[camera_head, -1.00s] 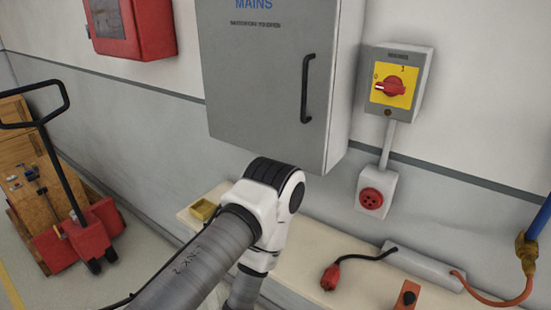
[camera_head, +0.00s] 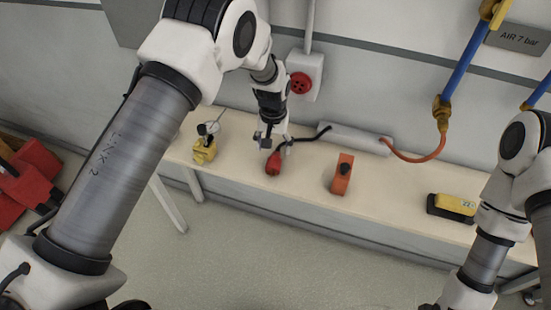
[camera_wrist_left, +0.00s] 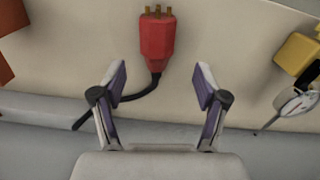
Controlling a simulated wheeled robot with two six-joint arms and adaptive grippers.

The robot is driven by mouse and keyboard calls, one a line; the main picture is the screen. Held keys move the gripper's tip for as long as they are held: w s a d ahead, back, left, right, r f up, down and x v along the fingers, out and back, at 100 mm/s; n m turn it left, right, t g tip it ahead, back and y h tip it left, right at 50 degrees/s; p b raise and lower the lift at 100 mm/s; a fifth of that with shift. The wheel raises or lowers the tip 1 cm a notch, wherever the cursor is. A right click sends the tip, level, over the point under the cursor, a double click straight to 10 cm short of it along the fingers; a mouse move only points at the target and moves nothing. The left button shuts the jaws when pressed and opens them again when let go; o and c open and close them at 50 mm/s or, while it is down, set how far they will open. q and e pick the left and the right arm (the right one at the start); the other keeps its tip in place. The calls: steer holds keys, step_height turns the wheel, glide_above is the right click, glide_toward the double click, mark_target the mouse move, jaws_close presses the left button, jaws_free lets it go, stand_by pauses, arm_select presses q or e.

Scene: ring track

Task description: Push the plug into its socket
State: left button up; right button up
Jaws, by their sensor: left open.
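The red plug (camera_head: 273,163) lies on the bench with its black cable running right to a grey box. In the left wrist view the plug (camera_wrist_left: 157,38) lies ahead of the fingertips, its brass pins pointing away from my gripper and its cable passing between the fingers. My left gripper (camera_head: 276,142) is open and empty, above the bench at the cable end of the plug. It also shows in the left wrist view (camera_wrist_left: 160,85). The red round socket (camera_head: 300,83) is on a white box on the wall above the bench. My right arm is at the right edge; its gripper is not visible.
On the bench (camera_head: 235,187) are an orange block (camera_head: 342,174), a yellow item (camera_head: 204,152) with a metal part, a yellow-and-black device (camera_head: 452,207) and a grey box (camera_head: 355,138).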

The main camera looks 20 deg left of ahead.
mark_target(274, 159)
arm_select(q)
steer(key=f, duration=0.1)
steer(key=s+f+p, duration=0.1)
steer(key=p, duration=0.1)
steer(key=shift+s+d+f, duration=0.25)
steer(key=shift+s+f, duration=0.05)
steer(key=shift+f, duration=0.1)
steer(key=shift+w+f, duration=0.2)
steer(key=shift+f, duration=1.05)
steer(key=shift+w+f, duration=0.2)
steer(key=shift+w, duration=0.05)
steer(key=shift+s+r, duration=0.2)
steer(key=shift+s, duration=0.05)
steer(key=c, duration=1.3)
jaws_close()
arm_select(e)
steer(key=r, duration=0.2)
steer(key=shift+s+r, duration=0.4)
